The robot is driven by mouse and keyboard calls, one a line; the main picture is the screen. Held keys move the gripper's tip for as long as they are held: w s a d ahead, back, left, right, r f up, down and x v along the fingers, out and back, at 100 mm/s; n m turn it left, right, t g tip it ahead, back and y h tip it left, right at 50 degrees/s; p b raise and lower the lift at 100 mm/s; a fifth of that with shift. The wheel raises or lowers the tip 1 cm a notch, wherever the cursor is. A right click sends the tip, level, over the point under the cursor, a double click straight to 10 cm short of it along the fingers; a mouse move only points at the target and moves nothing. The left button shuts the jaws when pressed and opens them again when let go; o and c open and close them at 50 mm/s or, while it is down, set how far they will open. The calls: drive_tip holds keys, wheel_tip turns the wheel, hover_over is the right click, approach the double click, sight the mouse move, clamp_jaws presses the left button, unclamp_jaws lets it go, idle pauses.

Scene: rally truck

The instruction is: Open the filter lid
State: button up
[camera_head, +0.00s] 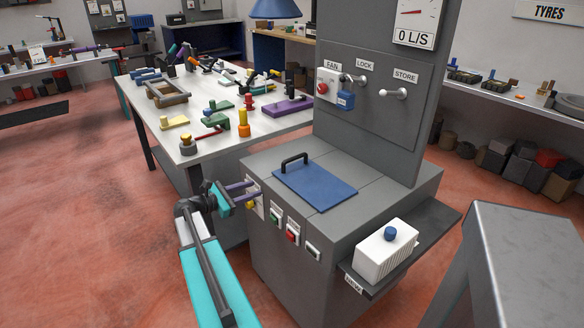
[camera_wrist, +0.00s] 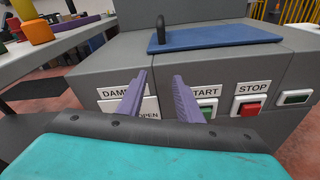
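The filter lid is a flat blue plate (camera_head: 318,186) with a black bar handle (camera_head: 294,160). It lies flat on top of the grey machine cabinet (camera_head: 275,250). In the wrist view the lid (camera_wrist: 215,37) and its upright handle (camera_wrist: 161,27) show beyond the fingers. My gripper (camera_head: 252,186) is at the left of the cabinet's front, near the damper panel. In the wrist view my gripper (camera_wrist: 162,85) has two purple fingers apart with nothing between them. They point toward the cabinet front, below the lid's level, between the DAMPER label and the START button.
Green START (camera_head: 275,220) and red STOP (camera_head: 291,236) buttons sit on the cabinet front. A white pleated filter (camera_head: 384,256) with a blue knob rests on the right-hand shelf. A tall panel with a fan switch (camera_head: 322,88) rises behind the lid. A cluttered workbench (camera_head: 285,122) stands left.

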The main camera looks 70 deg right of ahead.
drive_tip(key=g+h, duration=0.1)
drive_tip(key=g, duration=0.1)
approach(287, 161)
drive_tip(key=shift+w+a+f+b, duration=0.2)
drive_tip(key=shift+w+f+b, duration=0.15)
drive_tip(key=shift+w, duration=0.15)
drive_tip(key=shift+p+x, duration=0.6)
drive_tip(key=shift+x, duration=6.3)
drive_tip(key=shift+w, duration=0.1)
